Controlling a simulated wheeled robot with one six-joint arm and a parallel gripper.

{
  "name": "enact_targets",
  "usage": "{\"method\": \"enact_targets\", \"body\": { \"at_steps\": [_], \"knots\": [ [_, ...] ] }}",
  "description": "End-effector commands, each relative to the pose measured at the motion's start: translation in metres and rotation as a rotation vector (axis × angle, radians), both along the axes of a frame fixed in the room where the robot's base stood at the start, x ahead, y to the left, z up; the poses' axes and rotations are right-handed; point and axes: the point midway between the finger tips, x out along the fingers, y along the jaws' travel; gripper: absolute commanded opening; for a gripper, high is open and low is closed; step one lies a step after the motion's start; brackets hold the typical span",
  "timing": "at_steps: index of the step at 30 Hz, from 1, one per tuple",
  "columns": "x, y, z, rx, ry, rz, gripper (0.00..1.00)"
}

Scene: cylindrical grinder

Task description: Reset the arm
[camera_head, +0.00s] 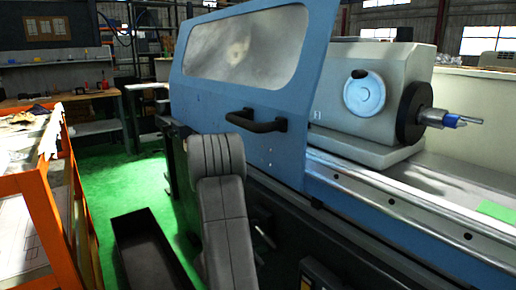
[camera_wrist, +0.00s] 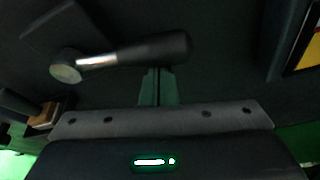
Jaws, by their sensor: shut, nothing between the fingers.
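My gripper (camera_wrist: 158,86) shows in the wrist view, with its two narrow fingers together and nothing visible between them. Just beyond the fingers is a lever (camera_wrist: 130,52) with a black grip, a silver shaft and a round pale hub. I cannot tell whether the fingers touch it. In the head view my dark grey arm stands in front of the machine, and the gripper itself is hidden. The blue and grey cylindrical grinder (camera_head: 290,150) fills the middle and right, with its blue door (camera_head: 215,95) and black door handle (camera_head: 255,122).
An orange-framed rack (camera_head: 40,195) stands at the left. A long black open bin (camera_head: 150,250) lies on the green floor (camera_head: 110,180) between the rack and my arm. A workbench (camera_head: 60,97) is at the back left. The wrist view is dark, with a yellow panel (camera_wrist: 309,50) at right.

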Motion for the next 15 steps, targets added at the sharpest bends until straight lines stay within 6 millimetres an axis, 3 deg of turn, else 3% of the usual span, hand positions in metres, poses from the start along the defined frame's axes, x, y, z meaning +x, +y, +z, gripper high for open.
{"method": "enact_targets", "body": {
  "at_steps": [11, 15],
  "knots": [
    [0.007, 0.013, -0.037, -0.001, 0.001, -0.003, 0.0],
    [-0.003, 0.031, -0.031, 0.0, 0.0, 0.0, 0.0]
  ]
}}
